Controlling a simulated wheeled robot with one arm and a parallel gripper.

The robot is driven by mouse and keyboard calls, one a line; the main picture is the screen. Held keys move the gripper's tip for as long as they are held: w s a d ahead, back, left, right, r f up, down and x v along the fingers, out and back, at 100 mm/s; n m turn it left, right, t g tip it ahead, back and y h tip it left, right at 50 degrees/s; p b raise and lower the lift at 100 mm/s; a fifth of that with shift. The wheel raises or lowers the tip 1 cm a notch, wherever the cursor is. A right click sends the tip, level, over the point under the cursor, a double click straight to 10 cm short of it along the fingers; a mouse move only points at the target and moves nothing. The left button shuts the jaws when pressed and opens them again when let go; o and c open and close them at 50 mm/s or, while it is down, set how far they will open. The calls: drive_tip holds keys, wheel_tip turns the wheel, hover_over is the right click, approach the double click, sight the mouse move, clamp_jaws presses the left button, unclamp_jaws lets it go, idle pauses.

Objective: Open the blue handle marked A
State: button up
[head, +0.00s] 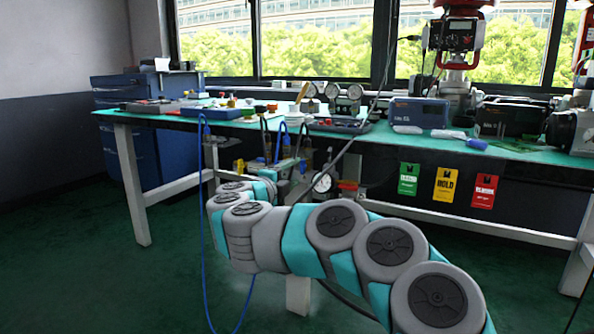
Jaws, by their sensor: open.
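My grey and teal arm crosses the foreground and bends toward the area below the front edge of the bench (430,148). Its far end merges with small fittings and cables there, and I cannot make out the gripper's fingers. A round white-faced gauge (322,182) shows just behind my arm, beside a red part (348,186). I cannot pick out a blue handle or a letter A; that area is small and partly hidden by my arm.
Green, yellow and red tags (446,185) hang below the bench top. Tools, gauges and cases crowd the top. A blue cabinet (128,87) stands at left. A blue cable (203,230) hangs to the floor. The green floor at left is clear.

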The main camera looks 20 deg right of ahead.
drive_tip(key=shift+v, duration=2.1)
